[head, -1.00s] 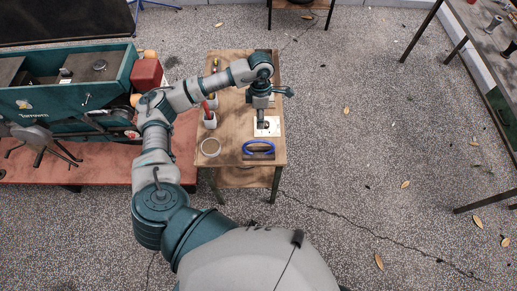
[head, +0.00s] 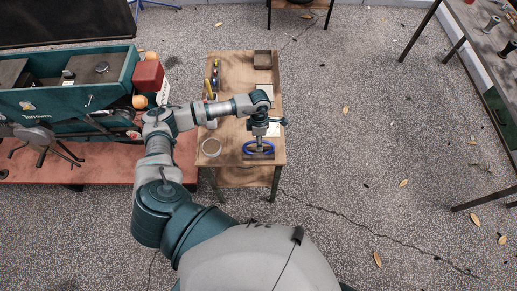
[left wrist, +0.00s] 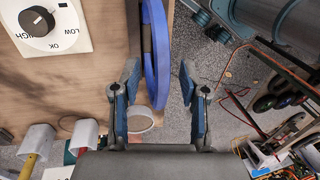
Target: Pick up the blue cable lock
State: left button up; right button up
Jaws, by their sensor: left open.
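The blue cable lock (head: 248,151) lies as a loop near the front edge of the small wooden table in the head view. In the left wrist view the blue loop (left wrist: 154,50) rises at the upper middle, in line with the gap between my fingers. My left gripper (head: 259,147) points down over the lock and hides part of it. In the left wrist view my left gripper (left wrist: 158,92) is open, one finger on each side of the loop's lower end. I cannot tell whether a finger touches it. My right gripper is not in view.
A white panel with a black dial (left wrist: 38,20) is behind the lock. A brown tray (head: 263,58) sits at the far end. A green machine (head: 60,100) stands left.

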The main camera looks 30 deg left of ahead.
pick_arm(q)
grip_shut()
jog(key=shift+r, duration=0.1)
